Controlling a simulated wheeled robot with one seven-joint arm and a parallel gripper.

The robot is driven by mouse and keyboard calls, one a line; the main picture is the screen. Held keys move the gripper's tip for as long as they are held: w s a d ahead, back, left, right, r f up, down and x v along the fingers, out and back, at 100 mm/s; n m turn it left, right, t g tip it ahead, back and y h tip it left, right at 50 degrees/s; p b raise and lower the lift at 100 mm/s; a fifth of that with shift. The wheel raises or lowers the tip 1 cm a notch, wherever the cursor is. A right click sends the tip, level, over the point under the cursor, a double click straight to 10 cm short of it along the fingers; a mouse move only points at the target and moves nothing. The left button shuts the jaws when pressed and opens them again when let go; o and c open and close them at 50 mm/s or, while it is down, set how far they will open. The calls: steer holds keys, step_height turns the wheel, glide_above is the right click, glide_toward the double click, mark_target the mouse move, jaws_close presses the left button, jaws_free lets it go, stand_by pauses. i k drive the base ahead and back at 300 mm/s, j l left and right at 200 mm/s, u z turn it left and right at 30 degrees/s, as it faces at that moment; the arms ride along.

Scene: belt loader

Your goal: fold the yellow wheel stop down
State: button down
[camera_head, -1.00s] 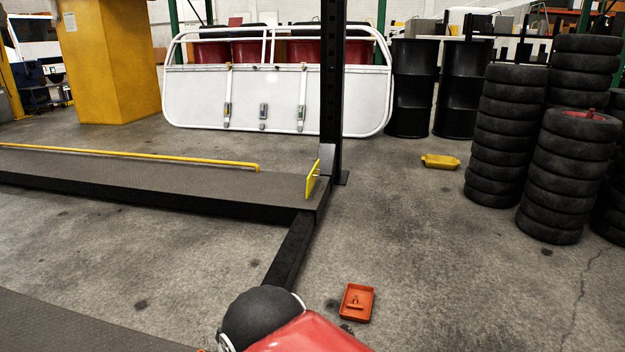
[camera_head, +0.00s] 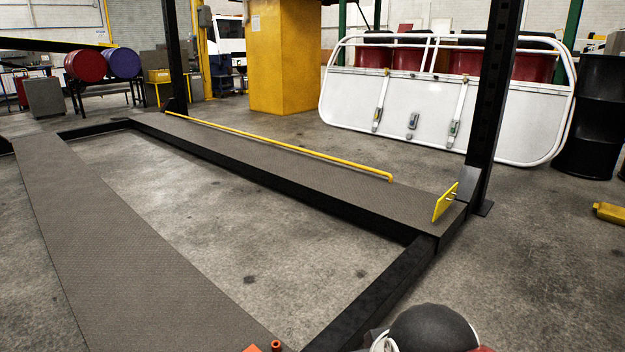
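The yellow wheel stop (camera_head: 446,202) is a flat plate standing up at the near right end of the far ramp runway (camera_head: 408,201), close to the black post. It is tilted a little from upright. Nothing touches it. A rounded dark grey and white part of my own arm (camera_head: 432,330) shows at the bottom edge. My gripper itself is not in view.
A black post (camera_head: 492,110) rises beside the stop. A black cross beam (camera_head: 385,290) joins the far runway to the near runway (camera_head: 130,260). A yellow rail (camera_head: 290,147) runs along the far runway. Concrete floor is open at right.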

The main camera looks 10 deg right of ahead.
mark_target(443, 204)
steer(key=l, duration=0.45)
steer(key=i+l, duration=0.15)
steer(key=l, duration=0.3)
steer(key=l+z, duration=0.1)
steer(key=l, duration=0.4)
steer(key=i+l, duration=0.1)
steer(key=l, duration=0.35)
steer(key=i+l+z, duration=0.1)
steer(key=l, duration=0.35)
steer(key=i+l, duration=0.1)
steer(key=l, duration=0.35)
steer(key=i+l, duration=0.1)
steer(key=l, duration=0.35)
steer(key=i+l+z, duration=0.1)
steer(key=l, duration=0.35)
steer(key=i+l, duration=0.45)
steer(key=i+l+z, duration=0.15)
steer(key=i+l, duration=0.3)
steer(key=i, duration=0.2)
steer(key=i+j, duration=0.25)
steer(key=i, duration=0.2)
steer(key=i+j, duration=0.25)
steer(key=i, duration=0.2)
steer(key=l+z, duration=0.05)
